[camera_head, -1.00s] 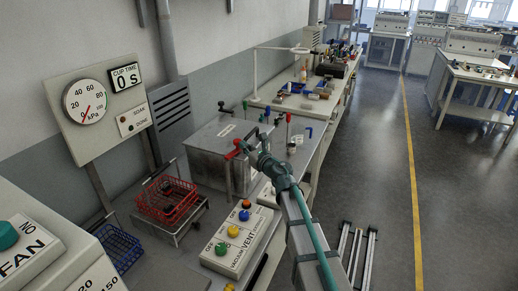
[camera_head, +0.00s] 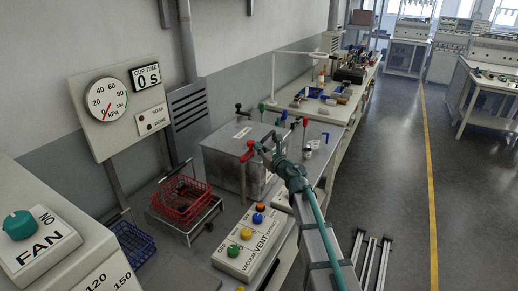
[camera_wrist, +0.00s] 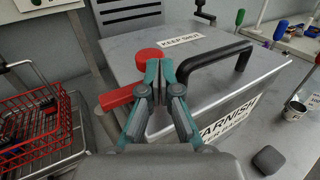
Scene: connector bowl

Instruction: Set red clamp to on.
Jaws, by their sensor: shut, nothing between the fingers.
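The red clamp (camera_head: 249,152) is at the near edge of the steel tank (camera_head: 222,167) in the head view. In the wrist view its red bar (camera_wrist: 117,97) lies left of my fingers, and a red round knob (camera_wrist: 149,54) shows just beyond the left fingertip. My gripper (camera_head: 263,147) is shut and empty, close beside the clamp at the tank's lid edge; it also shows in the wrist view (camera_wrist: 160,67). The fingers hide part of the clamp, and I cannot tell if they touch it.
A black lid handle (camera_wrist: 215,60) rises right of my fingers. A red wire basket (camera_head: 180,203) on a stand is to the left. A button box (camera_head: 245,248) stands in front of the tank. A metal cup (camera_wrist: 294,110) and screwdriver-like handles are at the right.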

